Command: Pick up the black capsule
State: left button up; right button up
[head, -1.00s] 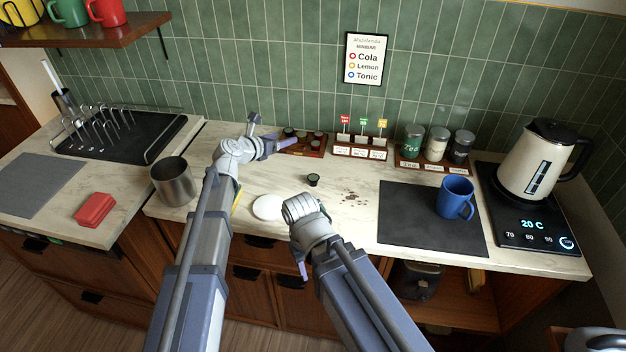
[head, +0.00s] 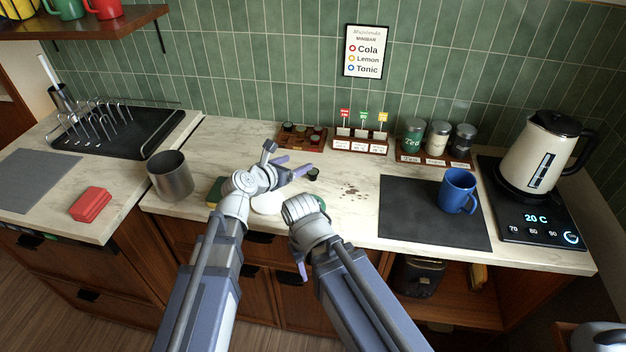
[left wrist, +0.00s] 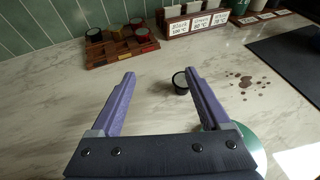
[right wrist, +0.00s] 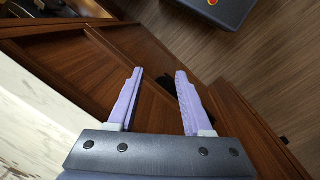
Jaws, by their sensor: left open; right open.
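The black capsule (head: 313,174) stands on the marble counter. In the left wrist view the capsule (left wrist: 180,82) is just beyond the tip of the right-hand finger, towards the inside of the jaws. My left gripper (head: 297,166) is open and empty, its fingers pointing right towards the capsule in the head view. It also shows in the left wrist view (left wrist: 160,78). My right gripper is open and empty in the right wrist view (right wrist: 158,74), pointing down in front of the wooden cabinet fronts, below the counter edge.
A wooden capsule rack (head: 301,137) stands behind, beside a labelled holder (head: 360,146). A white disc (head: 267,202) lies near the left wrist. Brown specks (head: 352,191) dot the counter to the right. A metal canister (head: 171,177) and a blue mug (head: 457,190) stand farther out.

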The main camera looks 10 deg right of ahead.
aim_at(311, 173)
pick_arm(q)
jog(key=s, duration=0.3)
jog(key=s+f, duration=0.1)
jog(key=s, duration=0.1)
jog(key=shift+d, duration=0.3)
jog(key=shift+b+x, duration=0.75)
jog(key=shift+x, duration=0.7)
jog(key=b+x, duration=0.2)
jog(key=x, duration=0.2)
jog(key=shift+f, duration=0.3)
jog(key=shift+w+d+f, duration=0.1)
jog(key=shift+w+d, duration=0.2)
jog(key=shift+w, duration=0.1)
pick_arm(e)
notch_tip(311, 173, down, 4)
jog(key=shift+f, duration=0.25)
pick_arm(q)
grip_shut()
